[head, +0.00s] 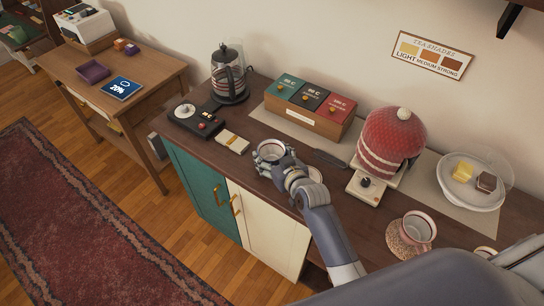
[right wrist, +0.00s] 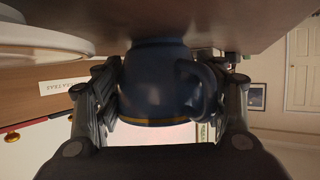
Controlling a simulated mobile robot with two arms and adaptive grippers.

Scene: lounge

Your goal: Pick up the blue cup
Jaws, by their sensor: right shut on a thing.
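The dark blue cup (right wrist: 160,80) fills the middle of the right wrist view, between the two fingers of my right gripper (right wrist: 165,100). Its handle is toward the right finger and a gold band runs near its rim. In the head view the cup (head: 268,150) shows mostly its pale inside and rim, at the front of the wooden counter. My right gripper (head: 280,168) is shut around its body. The cup looks upright; I cannot tell whether its base touches the counter. My left gripper is in neither view.
The counter (head: 322,168) holds a glass press (head: 229,82), a tea box (head: 308,120), a red domed thing (head: 390,138) and a cake stand (head: 470,200). Another cup (head: 417,228) stands at the right. A pale saucer edge (head: 315,174) shows beside my gripper.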

